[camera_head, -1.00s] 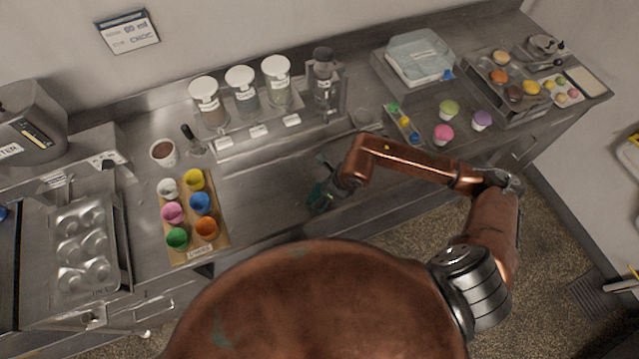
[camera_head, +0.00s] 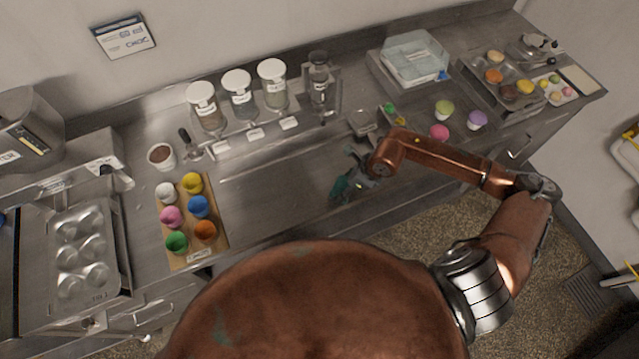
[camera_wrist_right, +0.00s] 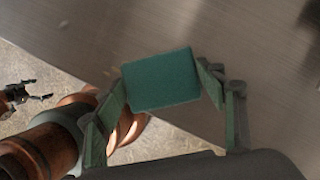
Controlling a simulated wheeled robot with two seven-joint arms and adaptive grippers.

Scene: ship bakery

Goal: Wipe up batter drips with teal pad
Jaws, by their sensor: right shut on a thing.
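My right gripper (camera_head: 345,186) is low over the front part of the steel counter in the head view. It is shut on the teal pad (camera_wrist_right: 162,80), which shows between its two fingers in the right wrist view. The pad (camera_head: 340,189) is small and partly hidden in the head view. I cannot tell whether it touches the counter. Faint pale marks (camera_wrist_right: 110,73) show on the steel near the pad, but I cannot tell whether they are batter. My left gripper (camera_wrist_right: 28,93) shows at the left edge of the right wrist view, fingers apart and empty, away from the counter.
A board of colored cups (camera_head: 217,240) and a muffin tin (camera_head: 105,290) stand to the left. Lidded jars (camera_head: 240,97) line the back. Small colored cups (camera_head: 444,110) and a pastry tray (camera_head: 477,88) are to the right. The counter's middle front is clear.

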